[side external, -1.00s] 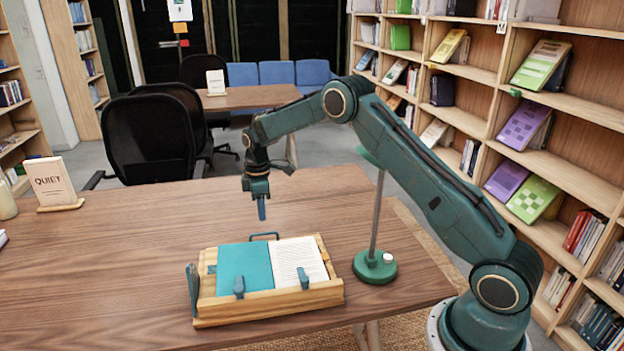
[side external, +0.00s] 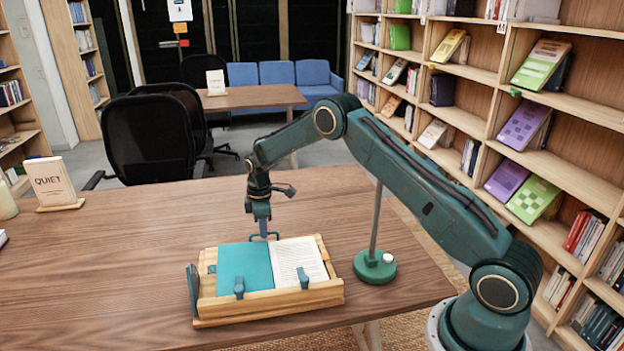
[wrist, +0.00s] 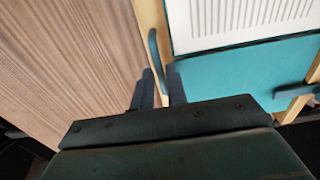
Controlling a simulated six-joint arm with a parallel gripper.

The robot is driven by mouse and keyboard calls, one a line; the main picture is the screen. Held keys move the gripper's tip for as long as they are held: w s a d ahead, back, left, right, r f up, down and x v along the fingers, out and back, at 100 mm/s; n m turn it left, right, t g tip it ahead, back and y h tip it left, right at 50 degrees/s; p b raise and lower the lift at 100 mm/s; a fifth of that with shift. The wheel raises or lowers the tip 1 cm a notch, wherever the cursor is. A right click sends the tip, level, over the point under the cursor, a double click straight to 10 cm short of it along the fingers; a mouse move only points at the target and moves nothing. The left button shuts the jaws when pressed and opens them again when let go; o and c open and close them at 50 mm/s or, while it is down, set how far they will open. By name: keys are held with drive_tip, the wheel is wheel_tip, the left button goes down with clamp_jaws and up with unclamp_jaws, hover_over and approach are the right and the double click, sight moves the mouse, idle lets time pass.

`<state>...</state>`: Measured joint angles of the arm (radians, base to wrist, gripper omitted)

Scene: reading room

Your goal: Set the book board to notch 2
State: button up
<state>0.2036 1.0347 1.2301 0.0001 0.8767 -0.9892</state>
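The book board (side external: 262,304) is a wooden stand on the table, lying low, with an open book of one teal page (side external: 245,268) and one printed page (side external: 298,260). Two blue clips hold the book's near edge. A thin blue handle loop (side external: 277,236) stands at the board's far edge; it also shows in the wrist view (wrist: 153,45). My gripper (side external: 263,229) points down at this handle. In the wrist view my gripper (wrist: 160,80) has its fingers apart, with the handle's end between them; contact is unclear. The notches cannot be made out.
A green lamp base (side external: 375,266) with a thin post stands right of the board, close under my arm. A QUIET sign (side external: 53,182) stands at the far left of the table (side external: 120,250). The table left of the board is clear.

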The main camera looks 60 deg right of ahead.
clamp_jaws()
drive_tip(key=shift+r, duration=0.15)
